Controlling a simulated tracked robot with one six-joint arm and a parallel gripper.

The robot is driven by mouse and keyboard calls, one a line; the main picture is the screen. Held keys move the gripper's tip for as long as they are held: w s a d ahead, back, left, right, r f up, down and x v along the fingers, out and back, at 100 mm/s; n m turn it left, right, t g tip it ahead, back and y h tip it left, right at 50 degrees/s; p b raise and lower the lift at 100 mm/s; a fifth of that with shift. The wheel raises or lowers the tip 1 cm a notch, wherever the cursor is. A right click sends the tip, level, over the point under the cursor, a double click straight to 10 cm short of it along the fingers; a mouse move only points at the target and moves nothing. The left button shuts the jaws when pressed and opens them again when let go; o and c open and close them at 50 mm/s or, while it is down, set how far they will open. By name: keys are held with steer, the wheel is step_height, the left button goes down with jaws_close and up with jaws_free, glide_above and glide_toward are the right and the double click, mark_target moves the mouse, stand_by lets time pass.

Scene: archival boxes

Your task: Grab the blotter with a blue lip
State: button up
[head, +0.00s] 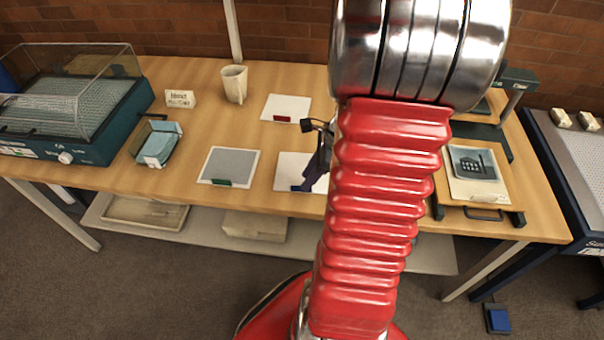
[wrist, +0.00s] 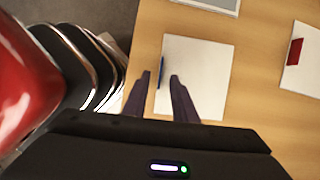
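The blotter with a blue lip (head: 288,167) is a white sheet lying flat near the table's front edge in the head view, partly hidden by my gripper and arm. Its blue lip (head: 296,188) is on the front edge. In the wrist view the white blotter (wrist: 205,65) lies ahead, its blue lip (wrist: 162,70) showing between my fingertips. My gripper (wrist: 160,76) is open, its two dark fingers apart with nothing held. In the head view my gripper (head: 309,184) is over the blotter's right part. I cannot tell whether the fingers touch the lip.
A grey blotter with a green lip (head: 221,183) lies to the left; a white one with a red lip (head: 282,119) lies behind. A beige mug (head: 234,84), a small sign (head: 181,98) and a blue-green tray (head: 140,157) stand farther left. A press (head: 497,207) stands right.

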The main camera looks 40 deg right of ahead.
steer(key=shift+x, duration=1.85)
steer(key=shift+c, duration=0.3)
jaws_close()
